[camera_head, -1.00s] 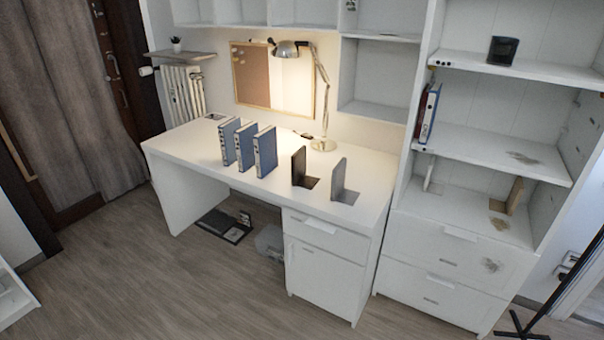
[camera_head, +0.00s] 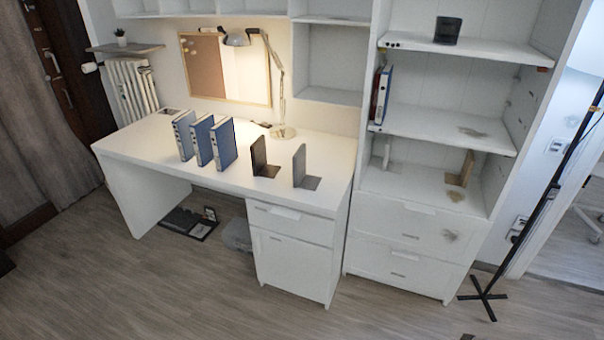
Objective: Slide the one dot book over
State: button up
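Three blue books stand upright in a row on the white desk (camera_head: 130,148): a left book (camera_head: 185,136), a middle book (camera_head: 204,141) and a right book (camera_head: 226,144). Small marks show on their spines, but they are too small for me to tell which one has one dot. To their right stand a black bookend (camera_head: 259,157) and a grey bookend (camera_head: 300,166), with a gap between the books and the black one. My gripper is not in view.
A desk lamp (camera_head: 283,131) stands behind the bookends. A black stand (camera_head: 484,296) is on the floor at right. Floor before the desk is clear.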

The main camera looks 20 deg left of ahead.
aim_at(386, 74)
jog(key=i+j, duration=0.7)
jog(key=j, duration=0.25)
jog(key=i+j, duration=0.7)
jog(key=j, duration=0.2)
jog(key=i+j, duration=0.35)
jog(key=j+z, duration=0.05)
jog(key=j, duration=0.05)
